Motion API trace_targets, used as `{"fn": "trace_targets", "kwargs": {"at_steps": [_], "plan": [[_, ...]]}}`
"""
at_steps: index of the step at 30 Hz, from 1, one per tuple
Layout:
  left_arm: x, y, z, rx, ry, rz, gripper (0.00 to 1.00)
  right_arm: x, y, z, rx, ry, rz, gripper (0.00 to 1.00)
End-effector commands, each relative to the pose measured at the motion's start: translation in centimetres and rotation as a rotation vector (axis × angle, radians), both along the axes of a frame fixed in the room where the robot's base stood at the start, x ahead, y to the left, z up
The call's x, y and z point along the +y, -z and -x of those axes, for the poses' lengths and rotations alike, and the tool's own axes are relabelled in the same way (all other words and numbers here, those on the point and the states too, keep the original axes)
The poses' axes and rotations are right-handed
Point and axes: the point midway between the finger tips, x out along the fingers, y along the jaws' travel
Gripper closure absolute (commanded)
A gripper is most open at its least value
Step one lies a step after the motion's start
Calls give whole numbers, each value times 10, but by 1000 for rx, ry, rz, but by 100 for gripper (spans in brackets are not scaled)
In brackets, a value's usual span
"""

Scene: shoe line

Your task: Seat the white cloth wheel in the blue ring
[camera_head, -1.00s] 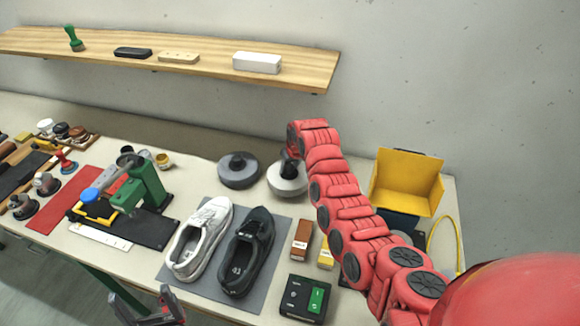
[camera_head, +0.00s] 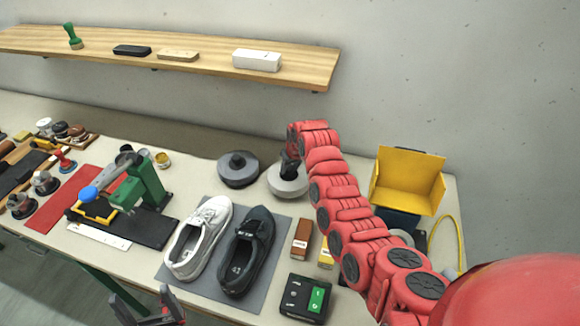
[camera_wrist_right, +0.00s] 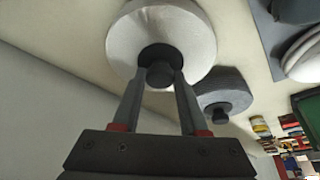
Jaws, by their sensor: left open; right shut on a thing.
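The white cloth wheel (camera_head: 287,184) is a pale thick disc with a dark hub, beside the dark grey wheel at the back of the bench. My right gripper (camera_head: 290,160) is above it, and in the right wrist view its two fingers (camera_wrist_right: 161,80) are shut on the dark hub of the white wheel (camera_wrist_right: 197,38). I cannot tell whether the wheel rests on the bench or is just off it. My left gripper (camera_head: 150,310) is open and empty at the bottom edge, in front of the bench. I cannot make out a blue ring; my right arm hides part of the bench.
A dark grey wheel (camera_head: 238,170) stands just left of the white one. A yellow open box (camera_head: 408,183) sits at the right, behind my right arm. Two shoes on a grey mat (camera_head: 172,275), a green press (camera_head: 150,185) and a switch box (camera_head: 304,300) fill the front.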

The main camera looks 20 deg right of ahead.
Motion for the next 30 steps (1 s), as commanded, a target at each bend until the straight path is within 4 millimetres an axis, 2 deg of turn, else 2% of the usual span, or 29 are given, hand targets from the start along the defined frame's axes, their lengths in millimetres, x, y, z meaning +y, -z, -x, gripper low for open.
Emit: {"fn": "trace_targets", "kwargs": {"at_steps": [3,4,6,16,30], "plan": [[0,2,0,0,0,0,15,0,2,0,-1,0,0,100],[0,2,0,0,0,0,15,0,2,0,-2,0,0,55],[0,1,0,0,0,0,15,0,2,0,-1,0,0,45],[0,-1,0,0,0,0,15,0,0,0,-1,0,0,45],[0,-19,0,0,0,0,15,-1,-38,15,-2,-1,1,45]]}}
